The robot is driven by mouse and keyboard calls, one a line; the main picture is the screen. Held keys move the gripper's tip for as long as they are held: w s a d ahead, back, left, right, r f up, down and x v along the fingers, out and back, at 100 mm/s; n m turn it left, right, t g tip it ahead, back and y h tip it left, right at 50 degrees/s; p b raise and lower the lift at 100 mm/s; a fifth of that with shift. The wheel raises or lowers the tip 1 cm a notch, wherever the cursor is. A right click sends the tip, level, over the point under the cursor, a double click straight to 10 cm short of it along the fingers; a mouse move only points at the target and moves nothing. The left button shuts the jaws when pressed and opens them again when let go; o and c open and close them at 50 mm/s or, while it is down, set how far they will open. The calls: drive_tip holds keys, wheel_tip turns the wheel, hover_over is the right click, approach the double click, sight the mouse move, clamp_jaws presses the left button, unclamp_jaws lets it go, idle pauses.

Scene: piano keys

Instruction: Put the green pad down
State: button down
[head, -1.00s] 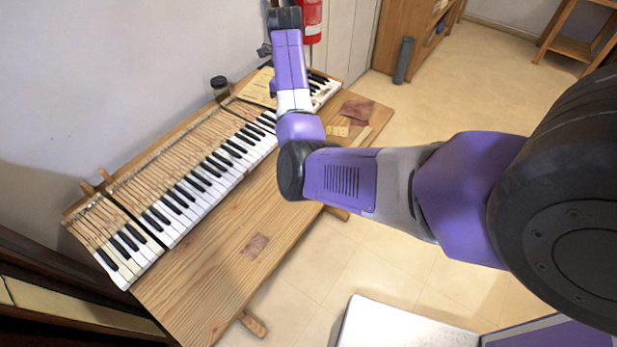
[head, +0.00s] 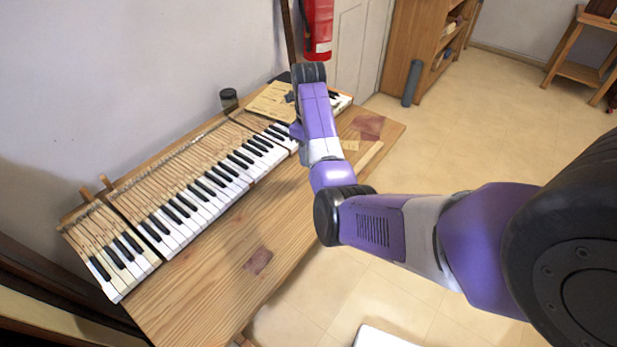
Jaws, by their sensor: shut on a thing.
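My gripper (head: 290,97) is at the far end of my purple arm, over the far end of the piano keyboard. Only a small dark part of it shows to the left of my wrist; its fingertips are hidden behind the wrist. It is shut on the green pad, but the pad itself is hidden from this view. How high the gripper is above the keys and table cannot be told.
The piano keyboard (head: 205,190) lies along the wall on a wooden table (head: 215,260). A dark jar (head: 229,98) stands behind the keys. Reddish patches (head: 258,261) and a wooden strip (head: 368,158) are on the table. A fire extinguisher (head: 318,28) hangs behind.

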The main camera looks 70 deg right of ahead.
wheel_tip(320, 180, down, 8)
drive_tip(key=shift+f, duration=0.15)
idle(0.3)
drive_tip(key=c, duration=1.1)
unclamp_jaws()
drive_tip(key=shift+f, duration=0.1)
wheel_tip(320, 180, up, 12)
drive_tip(key=shift+r, duration=0.15)
